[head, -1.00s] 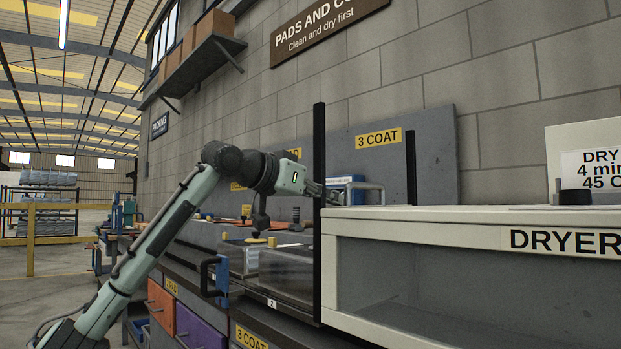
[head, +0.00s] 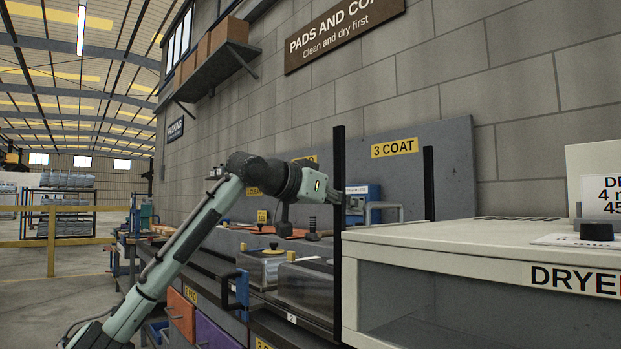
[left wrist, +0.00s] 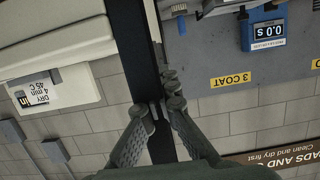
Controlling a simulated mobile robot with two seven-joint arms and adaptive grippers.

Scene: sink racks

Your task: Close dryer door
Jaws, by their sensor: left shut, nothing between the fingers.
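The dryer (head: 450,235) is a pale cabinet labelled "DRYER" at the right of the head view. A dark, hollow-looking or glazed front shows below its label; I cannot tell from this view how the door stands. My left gripper (head: 333,198) is shut and empty, at the upper part of a tall black post (head: 338,270) just left of the dryer. In the left wrist view, the shut fingers (left wrist: 160,108) are right beside the black post (left wrist: 137,50); whether they touch it is unclear. The dryer's pale side (left wrist: 50,40) shows there too. My right gripper is out of view.
A second black post (head: 429,185) stands behind, by the "3 COAT" panel (head: 460,150). Clear-sided trays (head: 300,280) and a blue box with a display (head: 362,200) are on the bench. Open floor (head: 60,290) lies at the left.

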